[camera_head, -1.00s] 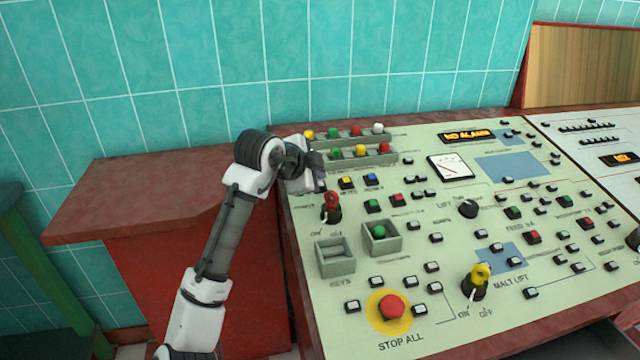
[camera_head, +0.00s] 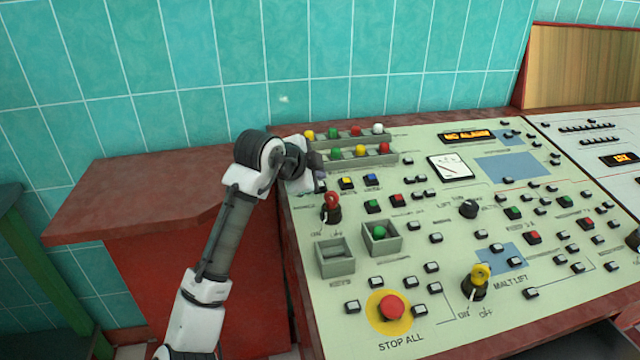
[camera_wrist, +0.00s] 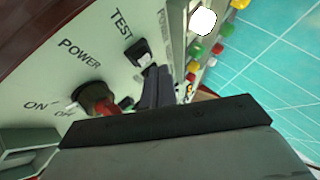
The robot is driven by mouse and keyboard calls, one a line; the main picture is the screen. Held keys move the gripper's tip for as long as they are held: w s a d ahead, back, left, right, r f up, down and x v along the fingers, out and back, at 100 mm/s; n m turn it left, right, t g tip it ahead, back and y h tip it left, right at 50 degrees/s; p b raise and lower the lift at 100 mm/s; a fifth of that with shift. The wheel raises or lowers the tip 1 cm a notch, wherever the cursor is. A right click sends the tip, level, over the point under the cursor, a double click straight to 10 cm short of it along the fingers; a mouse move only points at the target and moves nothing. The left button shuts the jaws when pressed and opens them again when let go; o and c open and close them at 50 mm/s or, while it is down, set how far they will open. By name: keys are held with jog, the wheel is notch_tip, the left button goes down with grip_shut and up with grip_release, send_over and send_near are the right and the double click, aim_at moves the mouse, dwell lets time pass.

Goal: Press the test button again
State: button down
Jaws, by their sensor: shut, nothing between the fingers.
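The test button (camera_wrist: 143,58), a white cap in a black housing, is beside the printed word TEST in the wrist view. My gripper (camera_wrist: 161,76) is shut and empty, its dark fingertips just beside the button in that view; I cannot tell whether they touch it.
A red power key switch (camera_head: 331,204) stands close to my gripper. Two rows of coloured lamps (camera_head: 357,132) sit just behind it, with the tiled wall beyond. A red STOP ALL button (camera_head: 391,307) and a yellow key switch (camera_head: 480,275) are nearer the front.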

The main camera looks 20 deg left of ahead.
jog(key=shift+f, duration=0.15)
dwell(0.3)
jog(key=shift+w+f, duration=0.1)
jog(key=shift+f, duration=0.2)
jog(key=shift+a+f+b, duration=0.1)
jog(key=shift+f+b, duration=0.25)
jog(key=shift+b, duration=0.15)
dwell(0.3)
jog(key=shift+r, duration=0.1)
jog(key=shift+r+p, duration=0.55)
jog(key=shift+r, duration=0.15)
jog(key=shift+s+d+r+p, duration=0.1)
jog(key=shift+s+r+p, duration=0.05)
jog(key=shift+r+p, duration=0.55)
jog(key=shift+s+d+r+p, duration=0.2)
jog(key=shift+r+p, duration=0.2)
jog(key=shift+r, duration=0.55)
jog(key=shift+s+d+r+p, duration=0.1)
jog(key=shift+s+r+p, duration=0.05)
jog(key=shift+r+p, duration=0.55)
jog(key=shift+r, duration=0.1)
dwell(3.1)
